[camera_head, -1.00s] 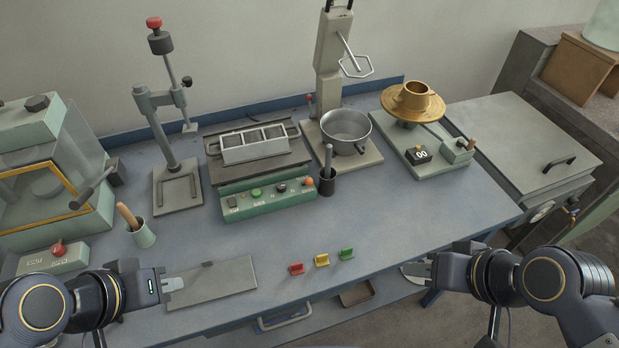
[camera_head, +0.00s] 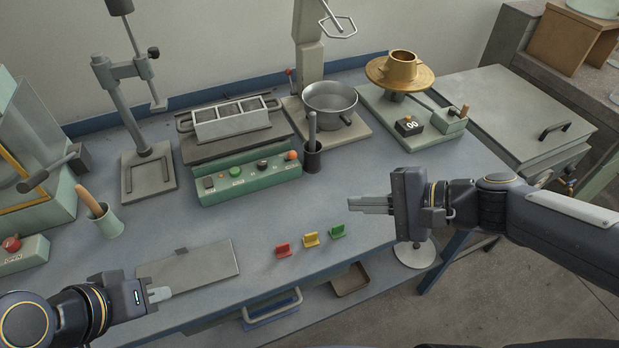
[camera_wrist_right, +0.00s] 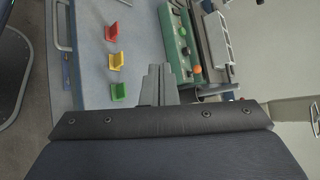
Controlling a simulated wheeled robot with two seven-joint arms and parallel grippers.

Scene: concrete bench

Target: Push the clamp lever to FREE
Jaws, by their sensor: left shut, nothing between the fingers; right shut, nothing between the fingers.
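No FREE marking is readable, so I cannot tell for sure which lever is the clamp lever. One candidate is the short lever with a brown tip (camera_head: 463,112) on the small box beside the brass turntable (camera_head: 399,72). Another is the thin red-knobbed lever (camera_head: 290,80) beside the mixer column. My right gripper (camera_head: 350,204) is shut and empty over the bench's front right part, apart from both; its fingers also show in the right wrist view (camera_wrist_right: 158,72). My left gripper (camera_head: 164,294) is shut and empty by the grey plate at the front left.
Red (camera_head: 283,251), yellow (camera_head: 311,240) and green (camera_head: 338,231) small pieces stand near the front edge. A dark cup with a tool (camera_head: 312,158) and a green control box (camera_head: 248,178) stand behind. The bench between the turntable and my right gripper is clear.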

